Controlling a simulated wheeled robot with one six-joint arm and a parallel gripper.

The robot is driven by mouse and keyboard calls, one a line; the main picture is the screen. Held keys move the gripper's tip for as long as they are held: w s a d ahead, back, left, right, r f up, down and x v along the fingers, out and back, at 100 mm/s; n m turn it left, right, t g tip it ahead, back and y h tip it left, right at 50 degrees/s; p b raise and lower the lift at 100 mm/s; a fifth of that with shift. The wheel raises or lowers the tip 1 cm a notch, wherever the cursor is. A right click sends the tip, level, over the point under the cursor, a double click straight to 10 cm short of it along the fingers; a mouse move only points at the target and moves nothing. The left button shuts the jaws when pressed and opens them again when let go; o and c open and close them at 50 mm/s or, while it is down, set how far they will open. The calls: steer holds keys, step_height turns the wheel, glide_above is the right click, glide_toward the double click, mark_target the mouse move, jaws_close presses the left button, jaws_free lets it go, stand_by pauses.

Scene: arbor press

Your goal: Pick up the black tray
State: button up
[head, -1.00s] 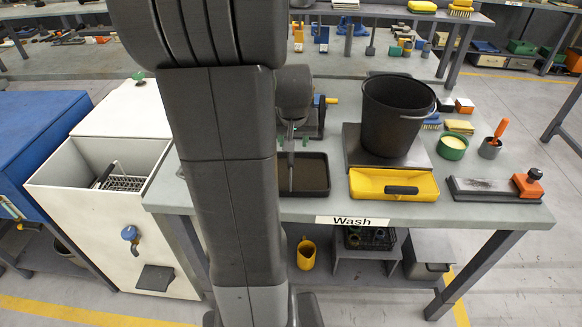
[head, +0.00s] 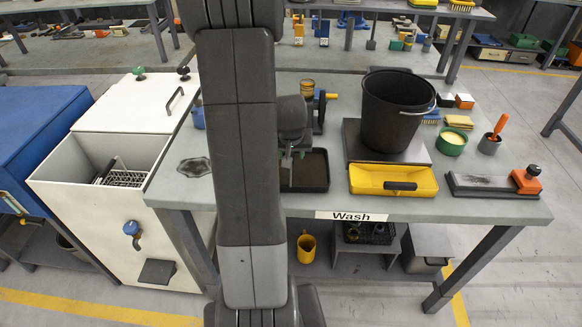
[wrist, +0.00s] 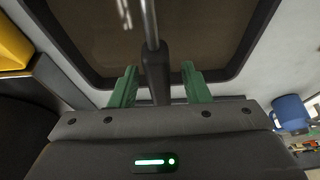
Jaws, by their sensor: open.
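The black tray (head: 317,186) lies on the grey wash table, left of the yellow tray; its left part is hidden behind my arm in the head view. In the wrist view its dark rim (wrist: 247,48) and brown inside fill the top. My gripper (head: 291,155) is over the tray in the head view. In the wrist view my gripper (wrist: 160,72) shows two green fingers set apart, near the tray's close rim. A metal rod with a black grip (wrist: 155,68) shows between the fingers; I cannot tell whether they touch it.
The yellow tray (head: 370,181) and the black bucket (head: 396,120) stand close on the right. A blue mug (wrist: 290,112) shows in the wrist view. A white wash cabinet (head: 110,215) stands left of the table.

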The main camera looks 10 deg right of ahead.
steer(key=shift+w+f, duration=0.1)
steer(key=shift+f, duration=0.1)
steer(key=shift+r, duration=0.1)
jaws_close()
